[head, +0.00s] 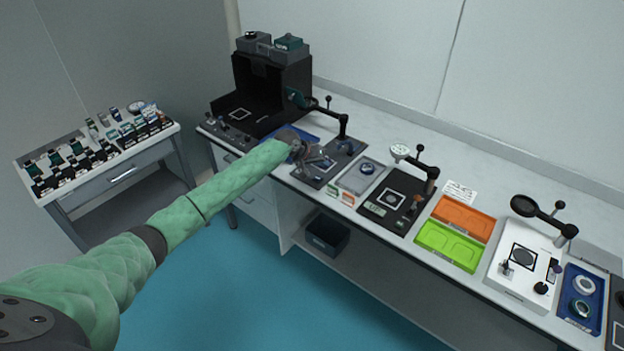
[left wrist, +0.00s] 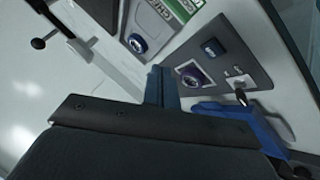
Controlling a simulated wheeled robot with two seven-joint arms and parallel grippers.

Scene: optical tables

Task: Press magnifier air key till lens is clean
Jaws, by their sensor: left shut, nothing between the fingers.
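My left gripper (head: 316,160) is shut and empty, low over a grey panel (head: 342,154) on the bench. In the left wrist view its closed fingertips (left wrist: 160,78) point at the near side of this panel (left wrist: 222,66). The fingertips appear beside the lens and apart from the blue key; contact cannot be told. A black arm with a teal round head (head: 296,97) stands behind the panel. Whether the lens is clean is too small to tell. My right gripper is out of view.
A blue tray (left wrist: 247,118) lies beside the panel. A grey tray with a round lens (head: 366,169) and a black station (head: 397,204) stand to the right. Farther right are orange (head: 463,218) and green (head: 448,246) trays and another round-headed arm (head: 525,206). A black hood (head: 272,82) stands left.

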